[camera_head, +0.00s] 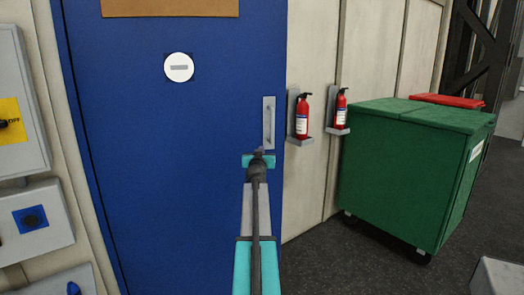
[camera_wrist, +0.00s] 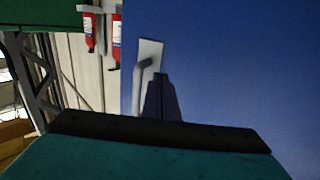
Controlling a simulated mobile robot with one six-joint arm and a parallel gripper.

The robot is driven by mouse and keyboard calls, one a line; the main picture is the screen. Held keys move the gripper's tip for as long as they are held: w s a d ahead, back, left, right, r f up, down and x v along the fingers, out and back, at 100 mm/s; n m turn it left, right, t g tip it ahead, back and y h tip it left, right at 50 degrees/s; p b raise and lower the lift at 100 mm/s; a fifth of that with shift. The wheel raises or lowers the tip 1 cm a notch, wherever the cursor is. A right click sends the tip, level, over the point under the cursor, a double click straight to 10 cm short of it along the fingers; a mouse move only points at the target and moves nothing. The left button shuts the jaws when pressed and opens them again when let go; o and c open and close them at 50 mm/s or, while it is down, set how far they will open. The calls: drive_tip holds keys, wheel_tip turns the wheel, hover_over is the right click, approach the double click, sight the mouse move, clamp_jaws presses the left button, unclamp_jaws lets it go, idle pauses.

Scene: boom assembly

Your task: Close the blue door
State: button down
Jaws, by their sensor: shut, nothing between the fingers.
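The blue door (camera_head: 170,150) fills the left and middle of the head view, with a round white sign and a grey handle (camera_head: 269,122) near its right edge. A frame strip shows along its left side; I cannot tell how far the door stands open. My gripper (camera_head: 260,151) is in front of the door just below the handle. In the wrist view the blue door (camera_wrist: 240,70) fills the right side, and my shut, empty fingers (camera_wrist: 160,92) overlap the handle plate (camera_wrist: 150,50). Whether they touch the handle or door is unclear.
Right of the door, two red fire extinguishers (camera_head: 302,117) hang on the pale wall. A green wheeled bin (camera_head: 400,170) stands further right. Grey wall boxes (camera_head: 18,110) are at the left. Dark floor (camera_head: 350,260) is clear between door and bin.

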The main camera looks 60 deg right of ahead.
drive_tip(key=shift+s+a, duration=0.25)
drive_tip(key=shift+a, duration=0.45)
